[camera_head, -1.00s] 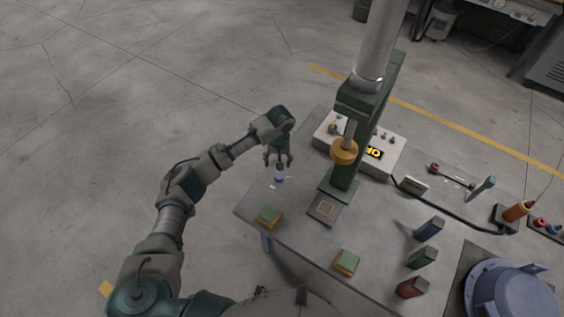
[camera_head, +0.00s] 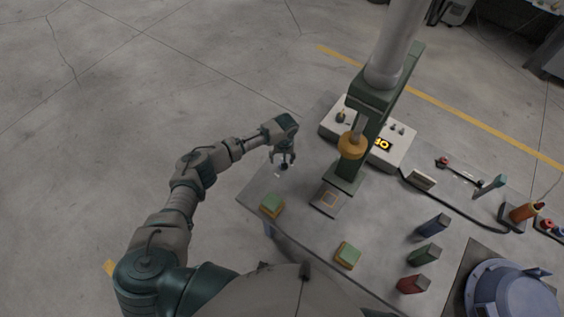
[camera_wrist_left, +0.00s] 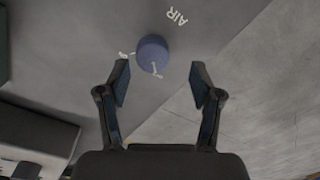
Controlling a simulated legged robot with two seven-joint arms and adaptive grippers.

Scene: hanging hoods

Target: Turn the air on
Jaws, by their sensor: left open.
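The air knob (camera_wrist_left: 153,54) is a round blue knob with white marks beside it, and a white AIR label (camera_wrist_left: 176,17) lies near it on the grey table. In the left wrist view it sits just beyond and between my left fingertips (camera_wrist_left: 160,75), which are open and apart from it. In the head view the knob (camera_head: 284,167) is small and dark at the table's left corner, partly covered by my left gripper (camera_head: 283,159), which points down above it. My right gripper is not in view.
Open floor lies left.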

